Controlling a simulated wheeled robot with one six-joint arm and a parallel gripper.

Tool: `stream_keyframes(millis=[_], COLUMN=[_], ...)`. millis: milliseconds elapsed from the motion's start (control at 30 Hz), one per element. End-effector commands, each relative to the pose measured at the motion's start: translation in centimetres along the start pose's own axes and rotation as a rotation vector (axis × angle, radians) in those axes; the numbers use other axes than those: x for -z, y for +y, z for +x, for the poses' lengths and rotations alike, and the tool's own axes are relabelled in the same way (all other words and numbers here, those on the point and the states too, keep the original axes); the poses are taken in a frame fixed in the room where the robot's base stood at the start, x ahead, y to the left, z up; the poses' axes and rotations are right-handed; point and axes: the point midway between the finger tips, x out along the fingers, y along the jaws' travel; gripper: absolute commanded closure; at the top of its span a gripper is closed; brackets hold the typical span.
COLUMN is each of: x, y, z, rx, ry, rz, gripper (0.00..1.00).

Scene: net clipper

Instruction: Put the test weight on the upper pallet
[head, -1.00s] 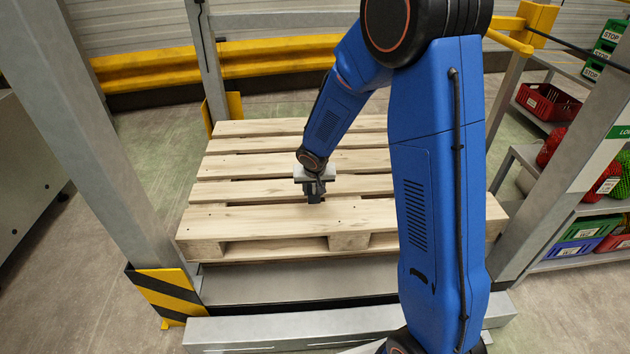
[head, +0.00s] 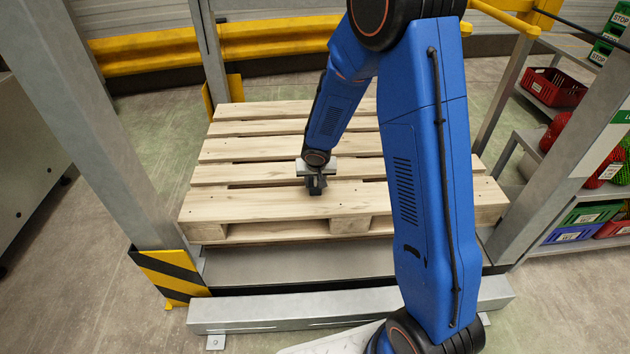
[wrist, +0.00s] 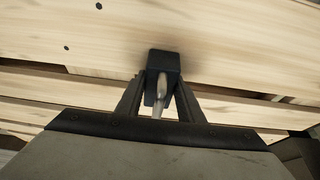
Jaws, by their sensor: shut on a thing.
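The wooden pallet (head: 262,203) lies on the grey platform between two posts. My gripper (head: 315,186) is over the pallet's front boards. In the wrist view my gripper (wrist: 160,95) is shut on the test weight (wrist: 164,62), a small dark block with a pale metal part between the fingers. The weight is close above the pallet or touching a front board; I cannot tell which. In the head view the weight is mostly hidden by my gripper.
Grey posts stand at the left (head: 85,125) and right (head: 565,140). A yellow rail (head: 270,45) runs behind. Shelves at the right hold a red crate (head: 553,88) and a green crate (head: 592,213). The pallet boards around my gripper are clear.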

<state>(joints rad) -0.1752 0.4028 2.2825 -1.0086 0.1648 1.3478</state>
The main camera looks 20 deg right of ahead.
Motion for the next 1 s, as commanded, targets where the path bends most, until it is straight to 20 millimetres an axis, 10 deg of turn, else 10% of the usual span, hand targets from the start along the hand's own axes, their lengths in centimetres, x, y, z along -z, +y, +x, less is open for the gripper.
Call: stream_keyframes(millis=[267, 300, 367, 1000], x=[0.0, -0.1, -0.1, 0.2], y=[0.0, 0.0, 0.0, 0.0], z=[0.2, 0.2, 0.2, -2.1], rx=[0.000, 0.000, 0.000, 0.000], ry=[0.001, 0.000, 0.000, 0.004], rz=[0.000, -0.001, 0.000, 0.003], gripper=[1.00, 0.59, 0.47, 0.47])
